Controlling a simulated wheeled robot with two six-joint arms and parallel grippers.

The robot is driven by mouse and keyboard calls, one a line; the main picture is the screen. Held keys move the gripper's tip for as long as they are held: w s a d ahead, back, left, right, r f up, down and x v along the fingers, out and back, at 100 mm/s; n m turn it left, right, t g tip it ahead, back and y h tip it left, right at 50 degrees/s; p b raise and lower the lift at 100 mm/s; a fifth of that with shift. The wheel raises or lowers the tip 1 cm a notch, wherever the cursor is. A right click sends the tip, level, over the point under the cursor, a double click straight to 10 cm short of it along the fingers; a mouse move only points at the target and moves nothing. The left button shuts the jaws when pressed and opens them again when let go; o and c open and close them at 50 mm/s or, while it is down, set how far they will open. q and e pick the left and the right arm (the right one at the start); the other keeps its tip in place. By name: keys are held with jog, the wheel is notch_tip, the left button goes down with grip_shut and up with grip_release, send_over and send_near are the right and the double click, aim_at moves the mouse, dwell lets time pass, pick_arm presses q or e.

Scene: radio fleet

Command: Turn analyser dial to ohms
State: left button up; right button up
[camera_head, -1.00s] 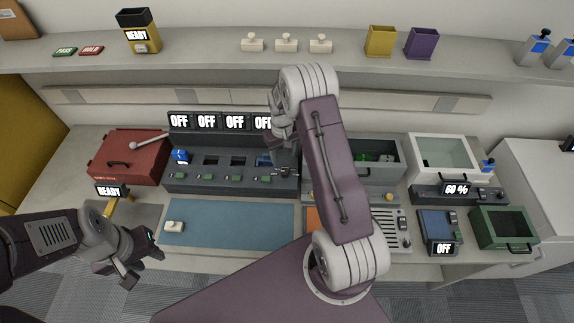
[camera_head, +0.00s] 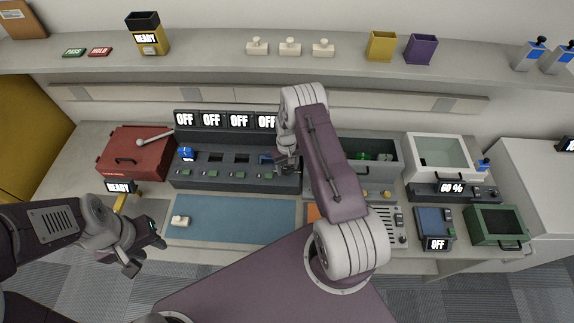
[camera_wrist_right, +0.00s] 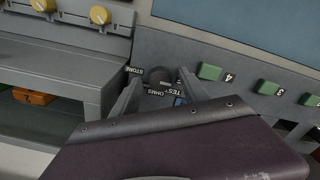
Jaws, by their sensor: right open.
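The dark grey analyser console (camera_head: 235,184) stands on the bench, with several OFF displays along its back. Its dial (camera_wrist_right: 160,76) shows in the right wrist view as a small dark round knob at the console's end, with labels reading STORE, OHMS and TEST around it. Which label the dial points to cannot be told. My right gripper (camera_wrist_right: 158,88) is open, with one finger on each side of the dial; contact is not clear. In the head view my right gripper (camera_head: 287,163) is at the console's right end and covers the dial. My left gripper (camera_head: 143,252) is open and empty at the bench's front left.
Green numbered buttons (camera_wrist_right: 210,71) lie beside the dial. A grey unit with yellow knobs (camera_wrist_right: 101,15) stands close by. A blue mat (camera_head: 235,222) with a small white piece (camera_head: 181,221) lies in front of the console. A red toolbox (camera_head: 128,160) is at left.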

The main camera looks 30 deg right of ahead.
jog(key=shift+c, duration=0.3)
grip_shut()
